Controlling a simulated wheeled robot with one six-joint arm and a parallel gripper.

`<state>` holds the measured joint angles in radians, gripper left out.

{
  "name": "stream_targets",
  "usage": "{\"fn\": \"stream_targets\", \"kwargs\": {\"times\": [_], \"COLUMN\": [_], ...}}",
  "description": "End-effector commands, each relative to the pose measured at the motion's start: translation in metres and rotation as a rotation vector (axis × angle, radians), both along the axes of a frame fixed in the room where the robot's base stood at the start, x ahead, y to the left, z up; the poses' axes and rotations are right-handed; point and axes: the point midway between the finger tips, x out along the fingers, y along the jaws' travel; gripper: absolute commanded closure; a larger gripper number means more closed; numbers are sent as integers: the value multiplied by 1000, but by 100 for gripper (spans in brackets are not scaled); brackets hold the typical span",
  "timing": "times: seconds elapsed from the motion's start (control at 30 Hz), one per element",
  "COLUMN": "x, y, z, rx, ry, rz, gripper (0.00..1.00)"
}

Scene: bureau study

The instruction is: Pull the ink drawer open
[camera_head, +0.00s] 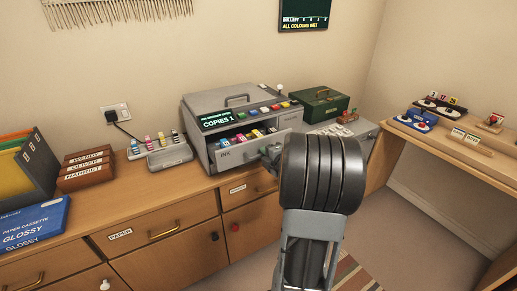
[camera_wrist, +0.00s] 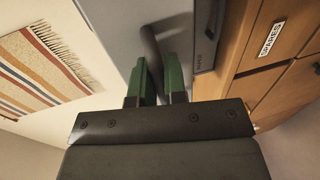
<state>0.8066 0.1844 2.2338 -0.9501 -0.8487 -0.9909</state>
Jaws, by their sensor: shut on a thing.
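The grey printer (camera_head: 215,105) stands on the wooden counter, its screen reading COPIES 1. Its ink drawer (camera_head: 236,154), a grey front marked INK, is low on the printer. Coloured ink cartridges (camera_head: 252,136) show in the opening above that front. My gripper (camera_head: 270,155) is at the right part of the drawer front, partly hidden by my arm. In the wrist view, my gripper's green fingers (camera_wrist: 158,84) are shut on the drawer's grey bar handle (camera_wrist: 151,50), one finger on each side. The grey drawer front (camera_wrist: 188,35) is close behind them.
A grey tray (camera_head: 169,157) and small ink bottles (camera_head: 148,142) stand left of the printer. A green box (camera_head: 320,103) stands to its right. Wooden drawers, one labelled PAPER (camera_head: 150,236), lie below the counter. Floor is open at the right, with a striped rug (camera_head: 352,274).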

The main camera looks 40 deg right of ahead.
Motion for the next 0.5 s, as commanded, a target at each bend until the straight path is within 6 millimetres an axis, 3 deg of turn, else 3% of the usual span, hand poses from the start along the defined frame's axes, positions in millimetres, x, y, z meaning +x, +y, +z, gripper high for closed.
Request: {"fn": "stream_targets", "kwargs": {"times": [0.17,0.5], "x": [-22,-23], "y": [2,3], "z": [0,0], "rx": [-1,0], "ry": [2,2], "rz": [-7,-5], "gripper": [100,100]}}
